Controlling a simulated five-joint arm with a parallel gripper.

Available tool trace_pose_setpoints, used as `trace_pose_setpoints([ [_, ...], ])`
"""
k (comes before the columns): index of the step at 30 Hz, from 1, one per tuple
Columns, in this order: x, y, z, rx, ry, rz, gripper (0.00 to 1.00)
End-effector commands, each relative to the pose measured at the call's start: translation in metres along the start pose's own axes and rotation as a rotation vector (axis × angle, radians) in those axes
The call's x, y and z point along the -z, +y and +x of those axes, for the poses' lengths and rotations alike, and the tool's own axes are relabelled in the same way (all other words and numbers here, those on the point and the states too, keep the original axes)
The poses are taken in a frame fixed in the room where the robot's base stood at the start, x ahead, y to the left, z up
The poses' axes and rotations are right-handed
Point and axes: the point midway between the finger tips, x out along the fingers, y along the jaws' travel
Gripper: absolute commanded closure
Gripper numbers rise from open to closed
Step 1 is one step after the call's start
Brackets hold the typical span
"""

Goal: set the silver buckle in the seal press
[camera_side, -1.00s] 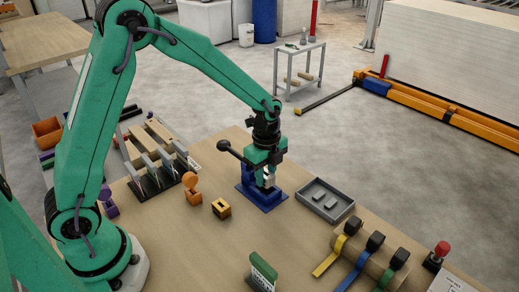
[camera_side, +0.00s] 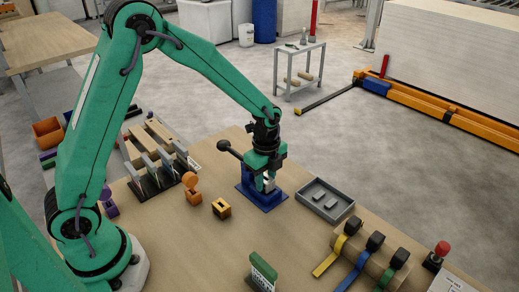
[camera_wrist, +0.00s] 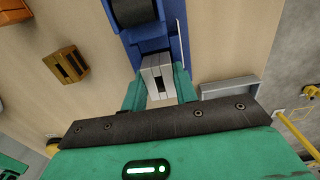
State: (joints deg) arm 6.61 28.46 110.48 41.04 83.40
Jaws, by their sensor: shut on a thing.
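The silver buckle (camera_wrist: 157,77) sits between the green fingers of my gripper (camera_wrist: 159,88) in the wrist view. In the side view my gripper (camera_side: 268,184) is low at the blue seal press (camera_side: 262,202), and only a small light patch of the buckle shows between the fingers. The press also shows in the wrist view (camera_wrist: 171,46), with its dark head just beyond the buckle. The buckle is over or at the press; I cannot tell whether its underside touches. My gripper is shut on it.
A grey tray (camera_side: 343,211) with several small grey pieces is right of the press. A yellow slotted block (camera_side: 221,208) and an orange stand (camera_side: 191,190) are left. The press's black-knobbed lever (camera_side: 226,146) sticks out left. Strap rolls (camera_side: 372,248) are at front right.

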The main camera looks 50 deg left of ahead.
Motion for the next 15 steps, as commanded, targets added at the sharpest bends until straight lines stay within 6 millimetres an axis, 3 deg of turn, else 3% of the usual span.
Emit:
trace_pose_setpoints([
  [10, 0.0000, 0.0001, 0.0062, -0.001, 0.000, 0.000, 0.95],
  [11, 0.0000, 0.0000, 0.0058, 0.000, 0.000, 0.000, 0.65],
  [14, 0.0000, -0.0002, 0.0058, 0.000, 0.000, 0.000, 0.46],
  [15, 0.0000, -0.0002, 0.0058, 0.000, 0.000, 0.000, 0.46],
])
